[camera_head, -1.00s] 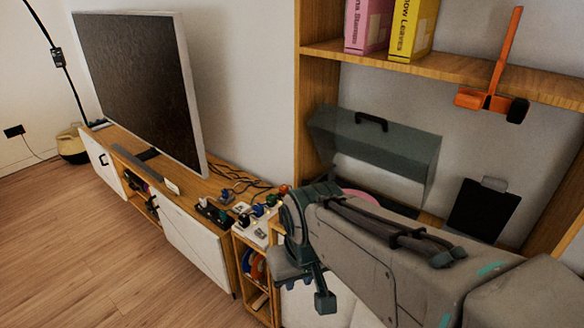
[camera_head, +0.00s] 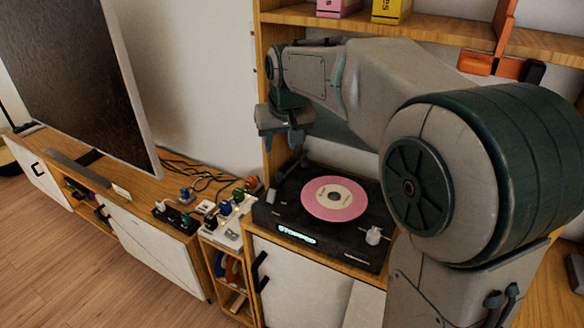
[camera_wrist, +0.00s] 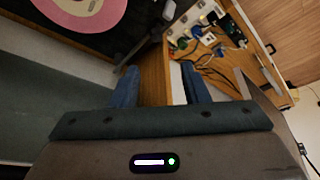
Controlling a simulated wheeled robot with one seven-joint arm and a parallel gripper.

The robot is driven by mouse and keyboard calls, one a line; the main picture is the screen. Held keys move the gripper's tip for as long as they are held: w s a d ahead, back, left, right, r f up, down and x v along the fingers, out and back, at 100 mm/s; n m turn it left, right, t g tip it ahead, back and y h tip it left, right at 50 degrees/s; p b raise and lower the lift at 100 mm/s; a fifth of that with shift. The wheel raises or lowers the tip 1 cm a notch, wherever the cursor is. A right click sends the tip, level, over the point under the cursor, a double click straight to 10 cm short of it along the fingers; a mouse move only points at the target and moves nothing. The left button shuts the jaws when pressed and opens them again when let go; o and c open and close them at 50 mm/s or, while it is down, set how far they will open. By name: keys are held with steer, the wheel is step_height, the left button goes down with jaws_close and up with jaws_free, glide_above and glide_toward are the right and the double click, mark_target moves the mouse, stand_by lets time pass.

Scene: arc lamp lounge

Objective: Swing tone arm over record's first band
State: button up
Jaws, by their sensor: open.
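The black turntable (camera_head: 300,229) sits on the shelf unit with a pink record (camera_head: 350,207) with a pale label on its platter. The lit front display seems to read "STOPPED". Record and turntable also show at the upper left of the wrist view (camera_wrist: 60,27). A thin dark bar with a pale end (camera_wrist: 167,12) near the turntable's edge may be the tone arm; I cannot be sure. My gripper (camera_head: 287,143) hangs above and behind the turntable's back left corner, apart from it. In the wrist view its blue fingers (camera_wrist: 160,86) are open and empty.
A white knob (camera_head: 373,236) stands at the turntable's front right. Left of it are a power strip (camera_head: 228,232), plugs and cables (camera_head: 200,174) on the TV bench. A shelf (camera_head: 420,27) with boxes runs overhead. The large TV (camera_head: 75,75) stands at left.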

mark_target(279, 173)
steer(key=x, duration=1.3)
steer(key=shift+w+d+f, duration=0.1)
steer(key=shift+d+f, duration=0.15)
steer(key=shift+d, duration=0.15)
